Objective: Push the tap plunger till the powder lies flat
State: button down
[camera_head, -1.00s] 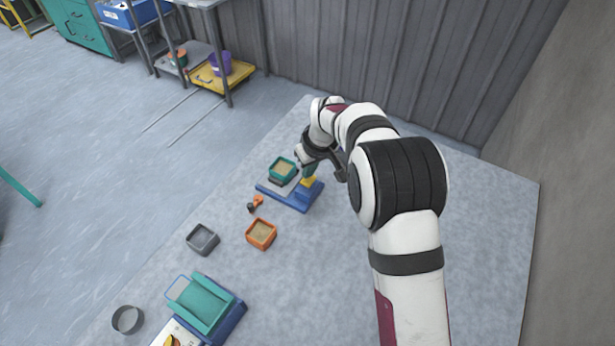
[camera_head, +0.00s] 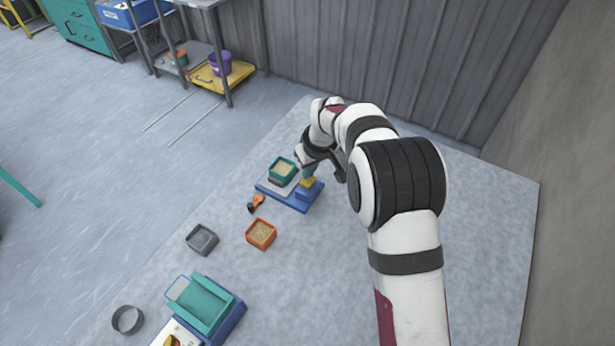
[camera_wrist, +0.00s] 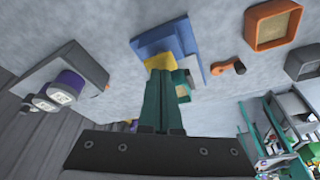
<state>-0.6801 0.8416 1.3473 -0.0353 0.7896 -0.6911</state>
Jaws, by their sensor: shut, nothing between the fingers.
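The tap plunger is a yellow block (camera_head: 308,183) on the right end of a blue stand (camera_head: 296,203). A teal box with tan powder (camera_head: 283,168) sits at the stand's far left side; I cannot tell whether its powder is flat. My gripper (camera_head: 308,172) is shut and empty, pointing down with its tips at the yellow plunger. In the wrist view the green fingers (camera_wrist: 165,72) reach the yellow plunger (camera_wrist: 158,61) and appear to touch it. They partly hide the teal box (camera_wrist: 182,90).
An orange box with tan powder (camera_head: 261,234) and a grey box (camera_head: 202,239) stand nearer. A small orange-handled item (camera_head: 256,203) lies beside the stand.

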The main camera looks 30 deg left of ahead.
aim_at(309, 180)
jog(key=shift+f, duration=0.95)
jog(key=shift+r, duration=1.4)
notch_tip(309, 180, up, 6)
